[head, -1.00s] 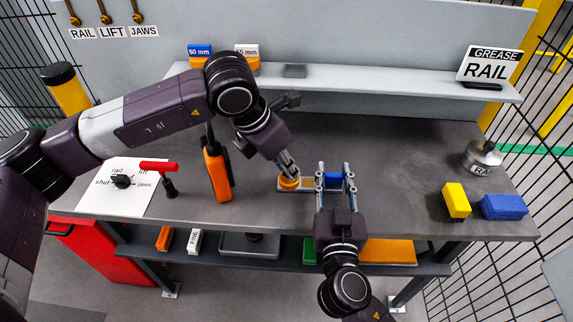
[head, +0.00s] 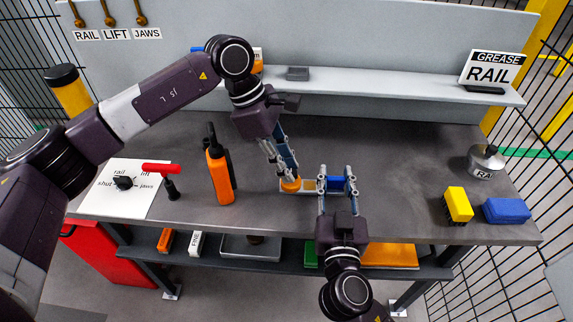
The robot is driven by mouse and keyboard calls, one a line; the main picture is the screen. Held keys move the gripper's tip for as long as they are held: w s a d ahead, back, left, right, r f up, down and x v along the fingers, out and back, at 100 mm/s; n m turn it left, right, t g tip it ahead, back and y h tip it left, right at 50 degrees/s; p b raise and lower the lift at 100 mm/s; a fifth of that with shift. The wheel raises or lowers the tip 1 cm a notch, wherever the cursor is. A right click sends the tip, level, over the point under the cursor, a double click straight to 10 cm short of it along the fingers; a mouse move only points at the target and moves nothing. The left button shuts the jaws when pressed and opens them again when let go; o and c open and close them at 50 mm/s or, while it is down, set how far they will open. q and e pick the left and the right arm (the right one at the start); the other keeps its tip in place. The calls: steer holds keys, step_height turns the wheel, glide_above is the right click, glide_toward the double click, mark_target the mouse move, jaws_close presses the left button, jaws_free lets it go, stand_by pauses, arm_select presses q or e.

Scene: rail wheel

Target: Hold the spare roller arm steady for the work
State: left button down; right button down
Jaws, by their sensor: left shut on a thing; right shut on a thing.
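The spare roller arm (head: 309,185) appears to be the small pale bar lying near the middle of the bench, with an orange round part (head: 291,185) at its left end and a blue block (head: 337,183) at its right. My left gripper (head: 288,176) reaches down from the upper left, its tips closed at the orange part and hiding its top. My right gripper (head: 337,178) comes from the front, its fingers on both sides of the blue block, shut on it. Contact details at the tips are too small to tell.
Left on the bench are an orange bottle (head: 219,176), a red-handled tool (head: 163,178) and a dial on a white sheet (head: 123,183). Right are a yellow block (head: 457,204), a blue block (head: 507,211) and a metal can (head: 485,162). The bench's right middle is clear.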

arm_select(q)
steer(key=shift+w+m+g, duration=0.15)
steer(key=shift+m+g, duration=0.25)
steer(key=shift+m, duration=0.6)
steer(key=shift+y, duration=0.3)
steer(key=c, duration=1.7)
jaws_free()
steer(key=shift+r, duration=0.1)
steer(key=v, duration=1.1)
steer(key=shift+w+a+r, duration=0.1)
steer(key=shift+a+r, duration=0.15)
steer(key=shift+r, duration=0.1)
